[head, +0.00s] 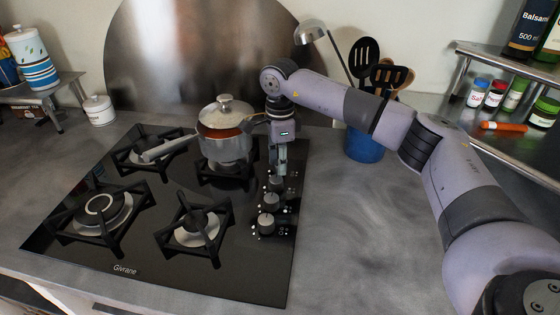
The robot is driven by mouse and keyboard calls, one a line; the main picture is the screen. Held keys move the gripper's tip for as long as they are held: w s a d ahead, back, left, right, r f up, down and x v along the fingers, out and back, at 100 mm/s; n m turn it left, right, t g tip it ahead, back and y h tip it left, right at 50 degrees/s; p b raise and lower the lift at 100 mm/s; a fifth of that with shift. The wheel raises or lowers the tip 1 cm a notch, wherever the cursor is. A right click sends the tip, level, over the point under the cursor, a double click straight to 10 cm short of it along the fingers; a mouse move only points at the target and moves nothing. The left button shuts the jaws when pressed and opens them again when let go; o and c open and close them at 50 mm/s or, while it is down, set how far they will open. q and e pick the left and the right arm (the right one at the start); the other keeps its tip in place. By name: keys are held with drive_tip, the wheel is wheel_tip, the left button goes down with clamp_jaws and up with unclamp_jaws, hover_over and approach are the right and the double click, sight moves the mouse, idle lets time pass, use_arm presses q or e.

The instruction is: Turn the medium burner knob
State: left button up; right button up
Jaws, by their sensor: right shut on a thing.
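A black gas hob (145,250) is set in the counter, with a column of dark burner knobs along its right side. The near knob (266,224), a middle knob (270,201) and a farther knob (276,184) show. My right gripper (280,172) points down at the far end of this column, beside the pot. Its fingers are shut on a burner knob there, which they largely hide. I cannot read which burner each knob serves, nor the turn angle of the held knob. My left gripper is out of view.
A lidded pot (225,148) stands on the far right burner, close left of my right gripper, its handle pointing left. A blue utensil holder (363,146) stands right of the hob. A spice shelf (500,140) is at far right. The counter right of the hob is clear.

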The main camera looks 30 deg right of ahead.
drive_tip(key=shift+n, duration=0.3)
drive_tip(key=o, duration=1.2)
drive_tip(key=shift+r, duration=0.1)
wheel_tip(320, 180, up, 12)
drive_tip(key=shift+f, duration=0.1)
idle(0.4)
